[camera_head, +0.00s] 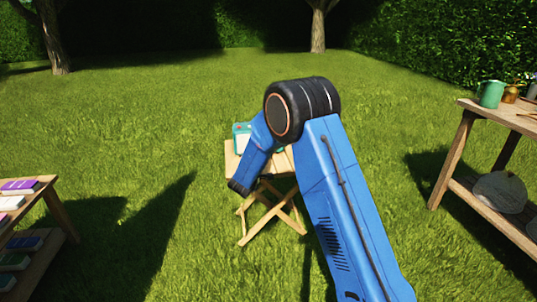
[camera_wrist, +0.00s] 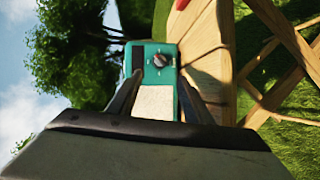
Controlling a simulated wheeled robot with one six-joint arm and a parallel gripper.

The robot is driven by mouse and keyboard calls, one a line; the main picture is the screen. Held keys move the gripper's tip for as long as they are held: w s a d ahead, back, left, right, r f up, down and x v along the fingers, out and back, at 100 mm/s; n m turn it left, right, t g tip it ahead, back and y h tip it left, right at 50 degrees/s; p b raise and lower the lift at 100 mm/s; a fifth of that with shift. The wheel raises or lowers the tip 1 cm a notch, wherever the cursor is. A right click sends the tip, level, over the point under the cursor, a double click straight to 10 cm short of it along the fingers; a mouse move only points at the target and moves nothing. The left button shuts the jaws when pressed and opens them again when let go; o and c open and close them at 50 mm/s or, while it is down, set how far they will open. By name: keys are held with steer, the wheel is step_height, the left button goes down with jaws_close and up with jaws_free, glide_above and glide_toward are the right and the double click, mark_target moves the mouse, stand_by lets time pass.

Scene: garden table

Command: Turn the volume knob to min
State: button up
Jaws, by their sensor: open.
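The volume knob (camera_wrist: 160,60) is a small dark-and-grey round knob on the front of a teal device with a pale lower panel, perhaps a radio (camera_wrist: 153,102). In the wrist view the device lies straight ahead between my fingers. My gripper (camera_wrist: 157,92) is open, with one dark finger on each side of the device's pale panel, and nothing is held. The knob is beyond the fingertips and looks untouched. In the head view the teal device (camera_head: 241,136) stands on a small wooden folding table (camera_head: 232,163), partly hidden by my blue arm. My gripper is hidden there.
A wooden shelf with books (camera_head: 20,187) stands at the left. A wooden table (camera_head: 465,120) with a green mug (camera_head: 491,94) stands at the right. A red thing (camera_wrist: 183,4) is cut off at the wrist view's top. Open grass surrounds the folding table.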

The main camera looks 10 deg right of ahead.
steer(key=v, duration=0.6)
